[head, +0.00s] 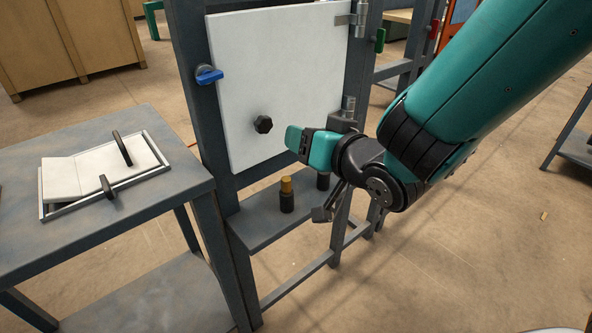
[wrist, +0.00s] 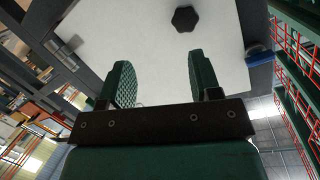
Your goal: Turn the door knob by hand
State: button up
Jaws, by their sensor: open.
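The door is a white panel (head: 275,70) hung in a dark grey frame. A black lobed knob (head: 263,124) sits on its lower part, and it also shows near the top of the wrist view (wrist: 186,18). My gripper (head: 294,139) is just right of the knob in the head view. In the wrist view its two green textured fingers (wrist: 160,78) are apart with nothing between them. The knob lies beyond the fingertips and looks untouched. A blue handle (head: 209,75) is on the frame at the door's left edge; it also shows in the wrist view (wrist: 259,57).
Metal hinges (head: 357,18) hold the door's right side. A small dark bottle with a yellow-brown top (head: 286,195) stands on the shelf below the door. A grey table (head: 120,210) at left carries a metal tray (head: 105,195) with black handles. Green and red handles are on the frame behind.

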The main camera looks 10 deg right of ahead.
aim_at(265, 126)
jog(key=w+a+y+p, duration=0.1)
jog(key=w+a+p, duration=0.1)
jog(key=w+a+n+t+p, duration=0.1)
jog(key=a+p, duration=0.1)
jog(key=w+a+y+p, duration=0.1)
jog(key=w+a+p, duration=0.1)
jog(key=shift+w+a+f+t+y+p, duration=0.25)
jog(key=shift+w+a+t+y+p, duration=0.05)
jog(key=shift+p, duration=0.05)
jog(key=shift+w+a+f, duration=0.15)
jog(key=shift+w, duration=0.1)
jog(key=shift+f, duration=0.15)
jog(key=shift+p, duration=0.3)
jog(key=c, duration=0.7)
